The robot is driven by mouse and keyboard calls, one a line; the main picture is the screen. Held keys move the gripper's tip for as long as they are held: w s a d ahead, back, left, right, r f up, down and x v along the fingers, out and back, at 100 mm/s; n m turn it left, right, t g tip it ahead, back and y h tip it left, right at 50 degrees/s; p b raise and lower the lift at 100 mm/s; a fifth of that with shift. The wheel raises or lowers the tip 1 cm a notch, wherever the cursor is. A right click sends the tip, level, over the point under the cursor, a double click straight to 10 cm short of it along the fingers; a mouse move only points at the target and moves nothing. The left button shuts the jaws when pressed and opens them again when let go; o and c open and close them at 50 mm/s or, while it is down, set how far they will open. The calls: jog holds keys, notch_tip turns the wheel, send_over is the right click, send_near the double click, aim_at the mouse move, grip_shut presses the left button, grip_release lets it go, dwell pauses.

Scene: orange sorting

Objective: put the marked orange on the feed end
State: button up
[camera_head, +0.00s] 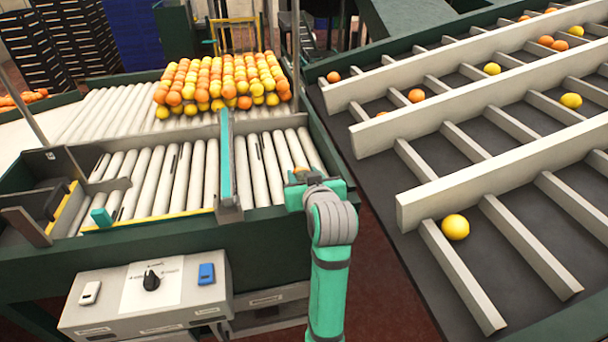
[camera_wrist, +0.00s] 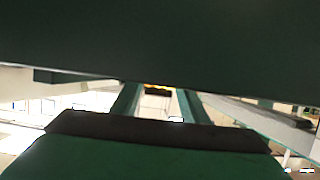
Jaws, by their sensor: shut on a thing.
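My gripper (camera_head: 302,178) is at the front right of the roller table, low over the rollers (camera_head: 262,170) right of the teal-topped divider (camera_head: 226,160). A small orange-coloured patch, apparently an orange (camera_head: 299,170), shows at its fingertips, and the gripper is shut on it. The gripper hides most of this fruit, and I see no mark on it. Whether it touches the rollers I cannot tell. The wrist view shows mostly dark green gripper parts and no clear fruit. No label shows which part of the rollers is the feed end.
A block of oranges and yellow fruit (camera_head: 222,80) lies on the back rollers. The front left rollers (camera_head: 150,175) are clear. A sloped rack with pale rails (camera_head: 470,95) stands to the right, with several loose fruits. A control box (camera_head: 150,295) is at the front.

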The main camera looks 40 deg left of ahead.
jog(key=o, duration=1.1)
jog(key=shift+s+a, duration=0.1)
jog(key=shift+r, duration=0.15)
jog(key=v, duration=1.2)
